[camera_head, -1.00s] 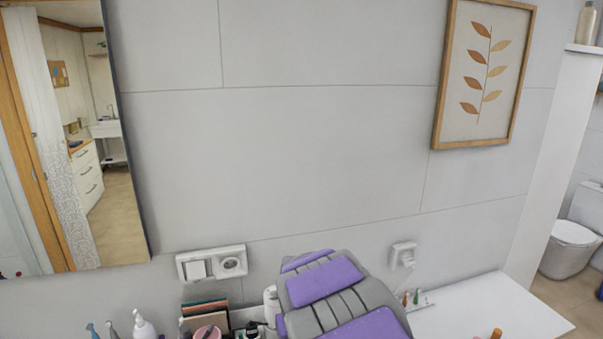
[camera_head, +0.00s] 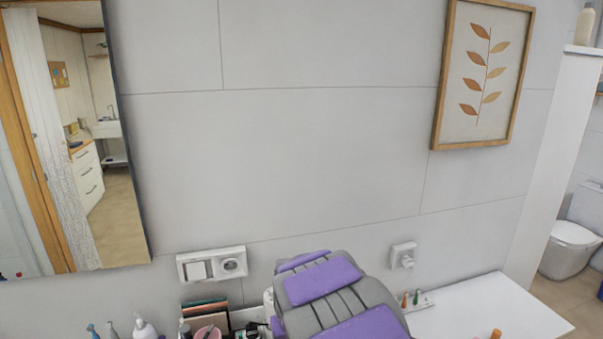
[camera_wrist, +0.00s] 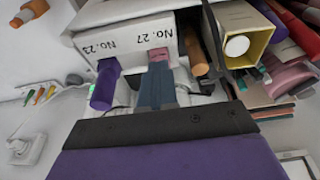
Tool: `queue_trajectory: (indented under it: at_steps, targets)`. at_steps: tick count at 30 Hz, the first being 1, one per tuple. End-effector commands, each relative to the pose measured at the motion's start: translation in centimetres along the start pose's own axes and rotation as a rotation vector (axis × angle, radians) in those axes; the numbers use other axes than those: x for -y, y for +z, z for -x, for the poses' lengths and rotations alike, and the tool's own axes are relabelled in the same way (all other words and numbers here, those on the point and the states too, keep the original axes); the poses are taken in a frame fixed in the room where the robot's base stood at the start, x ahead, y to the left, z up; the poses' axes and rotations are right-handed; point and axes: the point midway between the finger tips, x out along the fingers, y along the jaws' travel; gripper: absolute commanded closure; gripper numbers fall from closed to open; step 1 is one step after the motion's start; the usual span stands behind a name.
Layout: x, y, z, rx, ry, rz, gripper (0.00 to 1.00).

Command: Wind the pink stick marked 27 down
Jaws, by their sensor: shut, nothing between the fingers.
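In the wrist view, a white holder (camera_wrist: 133,64) carries upside-down labels "No. 23" and "No. 27". A short pink stick end (camera_wrist: 158,54) shows by the "No. 27" label. My gripper (camera_wrist: 157,72) is shut, its grey-blue fingers together with their tips right at the pink stick. I cannot tell whether they touch it. The fingers hide the stick's lower part. A purple stick (camera_wrist: 104,86) stands out by the "No. 23" label, left of my fingers. In the head view my arm covers this spot and my gripper is hidden.
An orange-brown stick (camera_wrist: 195,52) is close right of the pink one. A wall socket (camera_head: 233,263) is behind the cart. The white top (camera_head: 480,312) at right is mostly clear.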

Motion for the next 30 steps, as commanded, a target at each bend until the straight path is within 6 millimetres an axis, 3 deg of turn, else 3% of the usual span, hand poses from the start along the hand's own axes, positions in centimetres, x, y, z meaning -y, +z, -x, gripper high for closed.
queue_trajectory:
  at_steps: [30]
  targets:
    - [0.5,0.3,1.0,-0.007,0.000,0.000,1.00]
